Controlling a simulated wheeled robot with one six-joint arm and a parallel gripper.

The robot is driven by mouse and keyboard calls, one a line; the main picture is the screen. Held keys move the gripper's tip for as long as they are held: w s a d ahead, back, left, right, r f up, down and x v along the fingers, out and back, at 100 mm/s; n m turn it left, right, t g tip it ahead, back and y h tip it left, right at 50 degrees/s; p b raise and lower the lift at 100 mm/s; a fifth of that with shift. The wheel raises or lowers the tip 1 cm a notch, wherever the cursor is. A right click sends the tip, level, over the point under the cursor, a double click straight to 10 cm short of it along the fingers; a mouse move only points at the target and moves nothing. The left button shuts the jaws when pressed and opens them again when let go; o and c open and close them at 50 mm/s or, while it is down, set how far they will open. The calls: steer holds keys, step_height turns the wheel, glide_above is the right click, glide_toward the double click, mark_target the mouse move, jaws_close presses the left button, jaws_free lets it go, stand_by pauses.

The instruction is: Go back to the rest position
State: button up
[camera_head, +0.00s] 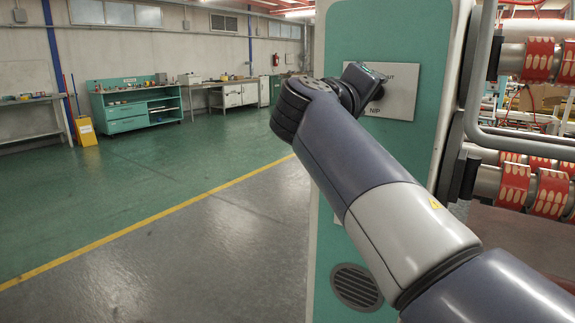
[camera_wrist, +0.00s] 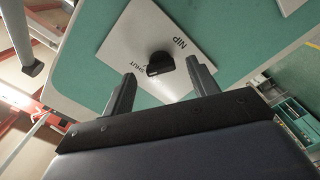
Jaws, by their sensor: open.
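My gripper (camera_wrist: 160,88) shows in the wrist view with its two dark fingers apart and nothing between them. Beyond the fingertips is a black knob (camera_wrist: 160,64) on a light grey plate (camera_wrist: 130,45) lettered "NIP". A second word on the plate is partly hidden. In the head view my arm reaches up and left from the lower right, and its end is in front of the same plate (camera_head: 398,105). The fingers and most of the knob are hidden there by my own wrist. I cannot tell the exact gap between the fingers and the knob.
The plate is on a green and white machine panel (camera_head: 385,45) with a round vent (camera_head: 357,287). Rollers with red-patterned bands (camera_head: 540,60) and grey pipes stand to the right. Open floor (camera_head: 150,240) with a yellow line lies left; a green workbench (camera_head: 135,105) is far back.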

steer(key=x, duration=0.2)
steer(key=shift+w+d, duration=0.2)
steer(key=shift+w, duration=0.1)
steer(key=s+a+n+p, duration=0.5)
steer(key=s+n+p, duration=0.1)
steer(key=n+p, duration=0.6)
steer(key=shift+s+r+p, duration=0.25)
steer(key=shift+s+p, duration=0.15)
steer(key=shift+p, duration=0.4)
stand_by(1.9)
